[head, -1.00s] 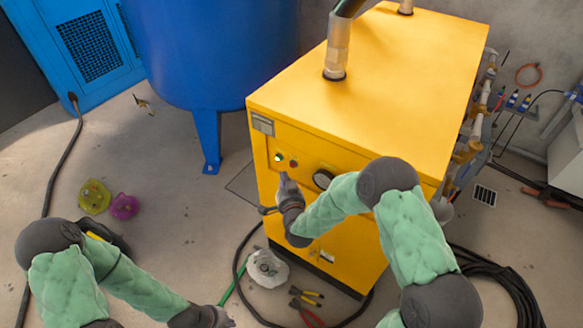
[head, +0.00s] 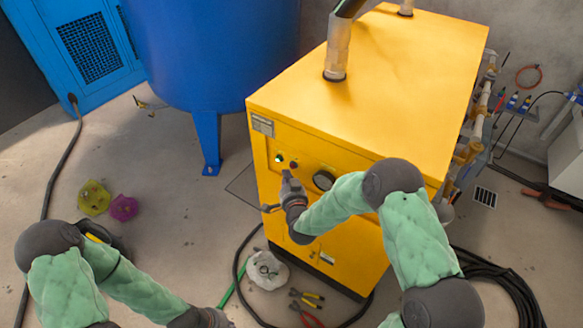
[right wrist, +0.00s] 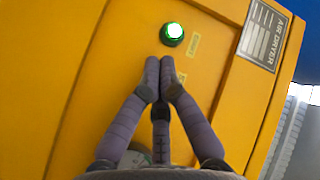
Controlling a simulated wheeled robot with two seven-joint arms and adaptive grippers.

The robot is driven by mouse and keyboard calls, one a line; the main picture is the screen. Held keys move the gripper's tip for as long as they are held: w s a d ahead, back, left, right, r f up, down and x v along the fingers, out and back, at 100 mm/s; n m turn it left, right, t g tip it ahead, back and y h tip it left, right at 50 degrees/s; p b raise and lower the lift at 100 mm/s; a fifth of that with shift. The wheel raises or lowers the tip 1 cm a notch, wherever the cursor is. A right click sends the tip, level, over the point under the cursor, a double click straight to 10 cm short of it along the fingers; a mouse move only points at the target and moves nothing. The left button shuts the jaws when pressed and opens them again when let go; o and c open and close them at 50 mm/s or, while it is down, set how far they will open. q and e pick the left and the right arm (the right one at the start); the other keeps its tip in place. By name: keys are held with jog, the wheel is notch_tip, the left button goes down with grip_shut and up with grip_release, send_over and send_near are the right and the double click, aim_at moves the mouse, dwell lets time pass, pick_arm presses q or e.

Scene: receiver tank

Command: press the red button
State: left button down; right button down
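The yellow air dryer (head: 290,185) has a lit green button (head: 279,158) on its front panel, which also shows in the right wrist view (right wrist: 172,34). A small dark reddish button (head: 294,165) sits just right of the green one. My right gripper (head: 287,174) points at the panel just below this red button, very close to it; I cannot tell if it touches. In the right wrist view its fingers (right wrist: 159,66) are together with nothing between them, and the red button is hidden behind them. My left gripper (head: 218,319) is low at the bottom edge, its fingers unclear.
A blue tank (head: 210,50) stands behind at left. Pliers (head: 306,310), a whitish bundle (head: 267,269) and black cable lie on the floor in front. Yellow and magenta objects (head: 124,207) lie at left.

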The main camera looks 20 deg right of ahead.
jog(key=shift+w+d, duration=0.1)
dwell(0.7)
jog(key=shift+w+d+b, duration=0.2)
jog(key=shift+d+b, duration=0.05)
jog(key=shift+b, duration=0.05)
jog(key=shift+w+d, duration=0.25)
jog(key=shift+d, duration=0.1)
dwell(0.9)
jog(key=shift+a, duration=0.1)
dwell(0.3)
jog(key=shift+s+a, duration=0.5)
jog(key=shift+a, duration=0.05)
jog(key=s+a, duration=0.1)
jog(key=a, duration=0.1)
jog(key=s+a, duration=0.2)
dwell(0.6)
dwell(0.6)
